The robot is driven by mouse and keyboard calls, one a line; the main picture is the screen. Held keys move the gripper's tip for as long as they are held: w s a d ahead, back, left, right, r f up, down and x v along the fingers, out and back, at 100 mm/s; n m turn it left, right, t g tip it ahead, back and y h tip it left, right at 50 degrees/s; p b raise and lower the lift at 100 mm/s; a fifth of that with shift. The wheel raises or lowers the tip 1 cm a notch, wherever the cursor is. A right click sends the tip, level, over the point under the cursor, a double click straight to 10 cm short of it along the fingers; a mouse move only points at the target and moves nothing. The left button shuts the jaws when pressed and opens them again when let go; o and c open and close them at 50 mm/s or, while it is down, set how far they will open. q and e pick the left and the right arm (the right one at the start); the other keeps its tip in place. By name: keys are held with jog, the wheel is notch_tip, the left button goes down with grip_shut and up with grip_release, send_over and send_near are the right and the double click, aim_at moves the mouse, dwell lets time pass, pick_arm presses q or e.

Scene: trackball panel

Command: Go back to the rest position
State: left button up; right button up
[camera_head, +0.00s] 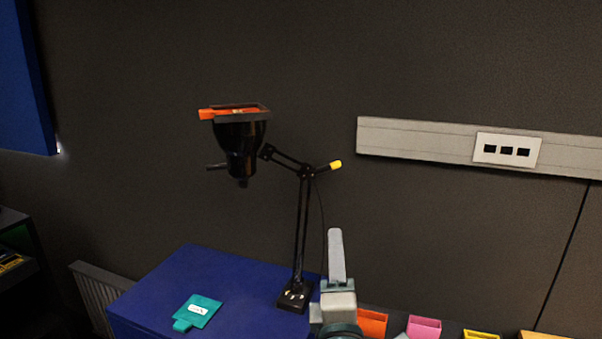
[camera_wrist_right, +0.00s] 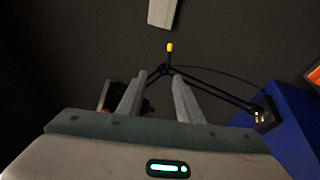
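My right gripper (camera_head: 336,232) points up in front of the blue cabinet, seen edge-on in the head view, just right of the lamp's base. In the right wrist view its two fingers (camera_wrist_right: 160,76) stand apart with nothing held between them. The black desk lamp (camera_head: 303,230) shows through and beyond that gap, apart from the fingers as far as I can tell. The lamp's black head (camera_head: 239,147) carries a dark frame with an orange piece (camera_head: 212,113) sticking out at its left. My left gripper is not in view.
The lamp stands on a blue cabinet (camera_head: 174,270), with a teal tabbed plate (camera_head: 202,311) lying flat at left. Orange (camera_head: 372,322), pink (camera_head: 424,326) and yellow bins line the lower right. A grey wall rail (camera_head: 420,139) holds a white socket panel (camera_head: 506,149). Space above the gripper looks clear.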

jog(key=s+d+f+m+g, duration=0.3)
jog(key=f, duration=0.7)
jog(key=s+d+f+m+g, duration=0.3)
jog(key=d+f, duration=0.1)
jog(key=f, duration=0.5)
jog(key=s+d+f+m+g, duration=0.3)
jog(key=f, duration=0.7)
jog(key=s+d+f+m+g+y, duration=0.1)
jog(key=s+d+f+m+g, duration=0.25)
jog(key=s+f, duration=0.65)
jog(key=s+d+f+m+g, duration=0.4)
jog(key=s+f, duration=0.3)
jog(key=s, duration=0.8)
notch_tip(320, 180, down, 28)
jog(key=s+a+g, duration=0.1)
jog(key=g, duration=0.1)
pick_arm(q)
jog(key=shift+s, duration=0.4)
pick_arm(e)
jog(key=s+d+f+g, duration=0.1)
jog(key=s+d+f, duration=0.2)
jog(key=s+f, duration=1.4)
jog(key=shift+s, duration=0.5)
jog(key=shift+g, duration=0.25)
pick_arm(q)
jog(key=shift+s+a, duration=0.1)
